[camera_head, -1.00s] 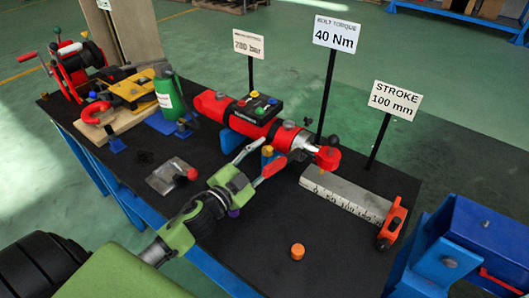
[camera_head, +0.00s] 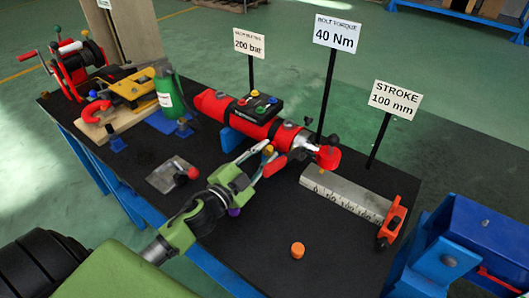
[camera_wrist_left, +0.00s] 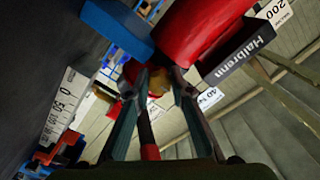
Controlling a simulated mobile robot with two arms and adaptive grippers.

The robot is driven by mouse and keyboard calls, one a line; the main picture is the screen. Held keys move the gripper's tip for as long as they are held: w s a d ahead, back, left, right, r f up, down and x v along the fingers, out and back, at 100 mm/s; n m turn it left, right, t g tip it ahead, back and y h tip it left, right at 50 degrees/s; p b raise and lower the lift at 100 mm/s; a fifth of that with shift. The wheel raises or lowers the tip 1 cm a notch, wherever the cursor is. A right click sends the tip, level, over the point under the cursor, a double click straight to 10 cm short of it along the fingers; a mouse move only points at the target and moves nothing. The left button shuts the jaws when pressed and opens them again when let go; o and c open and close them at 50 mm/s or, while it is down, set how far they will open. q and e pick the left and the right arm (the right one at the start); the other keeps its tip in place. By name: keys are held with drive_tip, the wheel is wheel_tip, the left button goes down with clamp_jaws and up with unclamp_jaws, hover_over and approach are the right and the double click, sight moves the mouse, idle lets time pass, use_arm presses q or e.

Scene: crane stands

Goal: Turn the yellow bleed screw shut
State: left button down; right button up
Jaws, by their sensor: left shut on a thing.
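The yellow bleed screw (camera_head: 268,150) is a small knob on the near side of the red cylinder (camera_head: 240,116). My left gripper (camera_head: 270,156) reaches in from the lower left, its fingers around the screw. In the left wrist view the yellow screw (camera_wrist_left: 158,82) sits between the two fingertips (camera_wrist_left: 159,80), partly covered by them, and the gripper is shut on it. How far the screw is turned cannot be seen. My right gripper is not in view.
Signs stand behind the cylinder. A steel ruler (camera_head: 340,198) with an orange slider (camera_head: 392,220) lies to the right. An orange cap (camera_head: 298,250) stands on the clear black front area. A green bottle (camera_head: 170,92) and a red winch (camera_head: 75,65) are at the left.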

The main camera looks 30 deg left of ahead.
use_arm(q)
drive_tip(key=c, duration=1.8)
unclamp_jaws()
drive_tip(key=shift+s+f, duration=0.1)
drive_tip(key=shift+s, duration=0.5)
drive_tip(key=s, duration=0.3)
drive_tip(key=s+a, duration=0.1)
drive_tip(key=s, duration=0.6)
drive_tip(key=shift+s+a, duration=0.3)
drive_tip(key=shift+s, duration=0.1)
